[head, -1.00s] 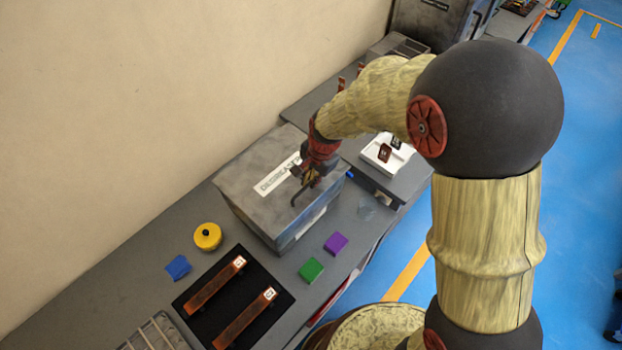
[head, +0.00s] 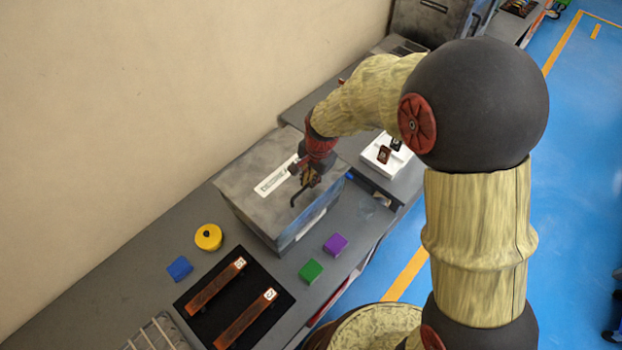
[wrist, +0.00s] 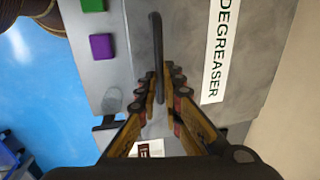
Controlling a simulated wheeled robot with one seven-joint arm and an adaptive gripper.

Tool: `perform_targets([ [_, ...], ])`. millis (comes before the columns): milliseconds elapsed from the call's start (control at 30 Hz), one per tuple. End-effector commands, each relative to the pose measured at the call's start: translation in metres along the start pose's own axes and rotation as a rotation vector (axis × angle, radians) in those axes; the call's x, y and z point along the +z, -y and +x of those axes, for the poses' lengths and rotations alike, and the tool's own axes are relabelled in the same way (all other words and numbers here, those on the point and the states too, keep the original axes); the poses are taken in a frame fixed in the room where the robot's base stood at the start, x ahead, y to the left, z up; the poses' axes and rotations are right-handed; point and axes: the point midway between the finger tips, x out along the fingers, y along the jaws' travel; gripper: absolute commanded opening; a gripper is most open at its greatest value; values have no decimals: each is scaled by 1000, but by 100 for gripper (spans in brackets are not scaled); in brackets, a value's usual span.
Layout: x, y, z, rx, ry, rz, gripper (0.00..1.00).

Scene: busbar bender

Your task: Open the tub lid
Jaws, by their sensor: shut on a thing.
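The grey tub (head: 285,228) stands on the bench against the wall, with its lid (head: 250,208) down on top. A white label reading DEGREASER (wrist: 217,45) lies across the lid. A dark bar handle (wrist: 155,50) rises from the lid near the front edge. My gripper (head: 304,190) is over the lid at this handle. In the wrist view my gripper's fingers (wrist: 160,108) are on both sides of the handle and closed on it. The exact contact is partly hidden by the fingers.
A purple block (head: 337,244), a green block (head: 311,271), a blue block (head: 180,268) and a yellow round object (head: 208,237) lie on the bench. A black mat (head: 258,335) holds two copper bars. A white tray (head: 375,165) with small parts is behind the tub.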

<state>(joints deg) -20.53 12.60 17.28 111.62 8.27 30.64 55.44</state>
Motion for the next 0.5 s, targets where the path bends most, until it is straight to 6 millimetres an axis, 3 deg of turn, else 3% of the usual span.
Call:
perform_targets([
  [500, 0, 42, -66, 240, 0, -1, 0],
])
